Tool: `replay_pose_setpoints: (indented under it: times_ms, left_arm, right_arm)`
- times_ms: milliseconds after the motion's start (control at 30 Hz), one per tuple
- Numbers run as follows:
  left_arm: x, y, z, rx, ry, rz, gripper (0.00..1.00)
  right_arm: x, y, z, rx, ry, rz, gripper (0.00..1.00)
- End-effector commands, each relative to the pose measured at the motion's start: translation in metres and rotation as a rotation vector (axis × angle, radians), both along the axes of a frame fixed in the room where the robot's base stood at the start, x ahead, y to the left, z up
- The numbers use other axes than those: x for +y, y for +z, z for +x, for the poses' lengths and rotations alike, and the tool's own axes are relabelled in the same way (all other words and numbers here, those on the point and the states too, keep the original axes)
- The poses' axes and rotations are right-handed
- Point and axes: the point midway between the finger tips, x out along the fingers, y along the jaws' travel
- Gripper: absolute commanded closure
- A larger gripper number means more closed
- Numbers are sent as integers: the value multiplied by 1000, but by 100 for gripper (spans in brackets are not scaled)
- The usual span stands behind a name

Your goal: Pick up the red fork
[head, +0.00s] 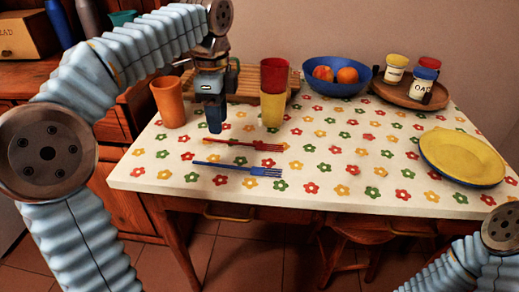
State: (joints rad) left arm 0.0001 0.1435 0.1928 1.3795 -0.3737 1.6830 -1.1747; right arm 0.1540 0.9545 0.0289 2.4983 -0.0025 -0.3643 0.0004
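The red fork (243,145) lies flat on the flowered tabletop, its tines pointing right. A blue fork (238,169) lies just in front of it, roughly parallel. My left gripper (214,122) points down above the table, behind and a little left of the red fork, apart from it in the picture. Its fingers show nearly edge-on, so I cannot tell whether they are open or shut, and no fork is in them. My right arm shows only at the bottom right corner; its gripper is out of the frame.
An orange cup (168,102) stands left of my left gripper. Stacked red and yellow cups (273,92) stand to its right. Behind are a wooden rack (247,86), a blue fruit bowl (335,88) and a round tray with jars (397,93). Yellow and blue plates (462,156) lie right. The table's middle is clear.

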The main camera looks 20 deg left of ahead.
Motion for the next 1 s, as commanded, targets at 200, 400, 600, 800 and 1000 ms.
replay_pose_setpoints:
  times_ms: [200,400,600,800,1000]
  left_arm:
    - [3,-25,4,2,2,0,61]
    - [5,-52,6,2,1,0,61]
    - [5,-55,6,-1,1,-1,61]
    - [5,-55,6,0,1,-1,79]
    - [4,-55,6,0,1,-1,100]
  right_arm:
    - [0,-6,0,0,-1,-1,100]
    - [-1,-11,1,-2,-3,-2,100]
    - [-2,-10,1,-1,-4,-3,100]
    - [-2,-10,1,-1,-4,-3,100]
    - [-2,-10,1,-1,-4,-3,100]
